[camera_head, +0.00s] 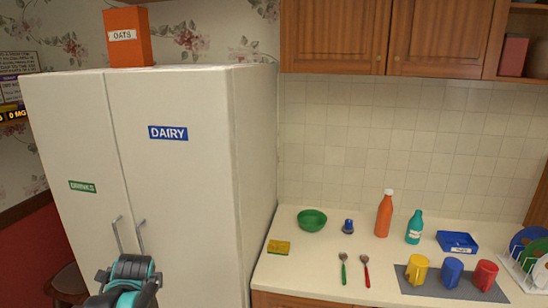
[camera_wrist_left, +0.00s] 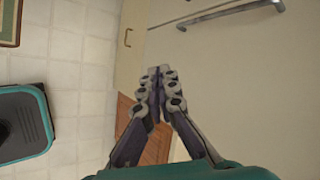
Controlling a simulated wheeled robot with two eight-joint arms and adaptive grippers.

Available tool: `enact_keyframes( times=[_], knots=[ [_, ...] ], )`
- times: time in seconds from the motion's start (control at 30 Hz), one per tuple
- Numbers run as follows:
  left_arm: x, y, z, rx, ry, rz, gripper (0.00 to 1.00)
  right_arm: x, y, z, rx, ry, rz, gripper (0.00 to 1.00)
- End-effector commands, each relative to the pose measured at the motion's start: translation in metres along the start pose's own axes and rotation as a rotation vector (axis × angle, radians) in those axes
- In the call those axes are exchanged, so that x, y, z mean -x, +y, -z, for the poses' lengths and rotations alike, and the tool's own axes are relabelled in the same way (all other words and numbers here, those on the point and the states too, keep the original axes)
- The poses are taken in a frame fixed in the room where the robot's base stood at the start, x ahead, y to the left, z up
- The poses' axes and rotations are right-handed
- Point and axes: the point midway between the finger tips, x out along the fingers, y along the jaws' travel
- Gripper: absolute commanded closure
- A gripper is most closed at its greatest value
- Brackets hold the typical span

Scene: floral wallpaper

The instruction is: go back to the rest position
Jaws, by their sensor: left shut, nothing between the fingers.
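My left gripper shows in the left wrist view (camera_wrist_left: 158,75), with its fingertips together and nothing between them. Behind it are a pale door panel and a silver bar handle (camera_wrist_left: 232,10). In the head view, part of my left arm (camera_head: 130,270) comes in at the bottom left, in front of the white fridge (camera_head: 185,190) and just below its two door handles (camera_head: 140,235). The gripper's fingers are not clear in the head view. My right gripper is in neither view.
The fridge doors are shut, and an orange oats box (camera_head: 127,38) stands on top. Right of it, a counter (camera_head: 310,285) holds a green bowl (camera_head: 312,220), two bottles, a blue tray (camera_head: 457,242), spoons, and mugs on a grey mat (camera_head: 440,290). A dark stool stands at the lower left.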

Motion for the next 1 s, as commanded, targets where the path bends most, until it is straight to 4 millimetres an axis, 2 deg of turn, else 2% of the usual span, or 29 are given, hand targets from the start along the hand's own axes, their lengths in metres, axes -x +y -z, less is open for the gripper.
enact_keyframes(
  times=[0.03, 0.1, 0.3, 0.4, 0.5, 0.63, 1.0],
  knots=[
    [0.014, 0.028, 0.017, 0.137, 0.039, -0.005, 1.00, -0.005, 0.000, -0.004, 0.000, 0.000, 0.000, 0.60],
    [0.032, 0.062, 0.036, 0.351, 0.088, -0.023, 1.00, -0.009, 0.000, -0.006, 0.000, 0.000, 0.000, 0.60],
    [0.064, 0.161, 0.079, 0.921, 0.197, -0.131, 1.00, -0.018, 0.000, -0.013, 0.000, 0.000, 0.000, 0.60],
    [0.071, 0.199, 0.092, 1.131, 0.223, -0.193, 1.00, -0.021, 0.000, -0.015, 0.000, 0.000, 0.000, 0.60],
    [0.073, 0.223, 0.100, 1.270, 0.234, -0.238, 1.00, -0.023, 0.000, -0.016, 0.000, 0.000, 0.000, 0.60],
    [0.074, 0.236, 0.103, 1.352, 0.238, -0.266, 1.00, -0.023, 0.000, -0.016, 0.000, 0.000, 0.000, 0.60],
    [0.075, 0.236, 0.103, 1.361, 0.237, -0.268, 1.00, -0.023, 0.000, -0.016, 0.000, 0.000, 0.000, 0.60]
  ],
)
